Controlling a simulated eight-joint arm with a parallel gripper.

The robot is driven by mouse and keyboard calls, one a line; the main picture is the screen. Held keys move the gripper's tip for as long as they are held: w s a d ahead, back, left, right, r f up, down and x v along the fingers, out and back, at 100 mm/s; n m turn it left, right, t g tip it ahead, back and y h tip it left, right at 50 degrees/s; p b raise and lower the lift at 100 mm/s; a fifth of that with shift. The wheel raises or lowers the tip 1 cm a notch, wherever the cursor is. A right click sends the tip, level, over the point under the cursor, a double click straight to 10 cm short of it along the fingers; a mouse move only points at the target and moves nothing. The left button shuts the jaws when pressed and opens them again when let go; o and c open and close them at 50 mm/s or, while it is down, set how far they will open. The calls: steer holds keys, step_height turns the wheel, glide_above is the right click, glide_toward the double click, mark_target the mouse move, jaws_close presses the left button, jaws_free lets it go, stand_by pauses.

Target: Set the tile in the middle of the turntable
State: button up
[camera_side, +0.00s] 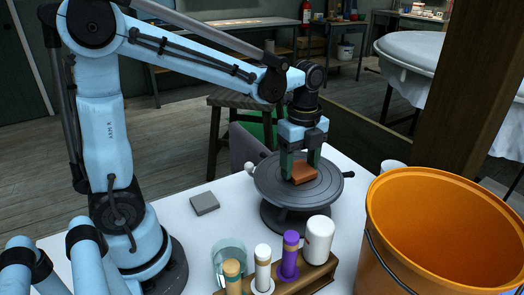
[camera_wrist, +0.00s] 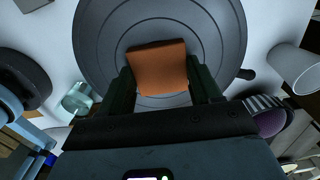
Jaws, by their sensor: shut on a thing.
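The tile (camera_side: 302,174) is a small orange-brown square, near the middle of the dark grey turntable (camera_side: 268,190). My gripper (camera_side: 301,172) points down over the turntable and is shut on the tile. In the wrist view the tile (camera_wrist: 158,68) sits between the two dark green fingers (camera_wrist: 160,88), over the turntable's ringed surface (camera_wrist: 105,45). I cannot tell whether the tile touches the turntable or hangs just above it. The gripper body hides the turntable's near side in the wrist view.
A wooden rack (camera_side: 312,276) with several brushes or tools and a white bottle (camera_side: 318,240) stands in front of the turntable. A glass jar (camera_side: 229,258) is to its left, a large orange bucket (camera_side: 440,230) to the right. A grey block (camera_side: 204,203) lies on the white table.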

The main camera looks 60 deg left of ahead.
steer(key=o, duration=1.1)
steer(key=shift+f, duration=0.1)
step_height(320, 180, up, 12)
steer(key=n+t, duration=0.6)
steer(key=n, duration=1.1)
glide_toward(299, 169)
steer(key=f, duration=0.1)
steer(key=s+f, duration=0.1)
steer(key=f, duration=0.1)
steer(key=shift+s+d+f, duration=0.25)
steer(key=shift+d+f, duration=0.05)
steer(key=shift+f, duration=0.05)
steer(key=shift+s+f+n+t, duration=0.25)
steer(key=shift+f+n+t, duration=0.35)
steer(key=shift+n, duration=0.1)
steer(key=shift+r, duration=0.1)
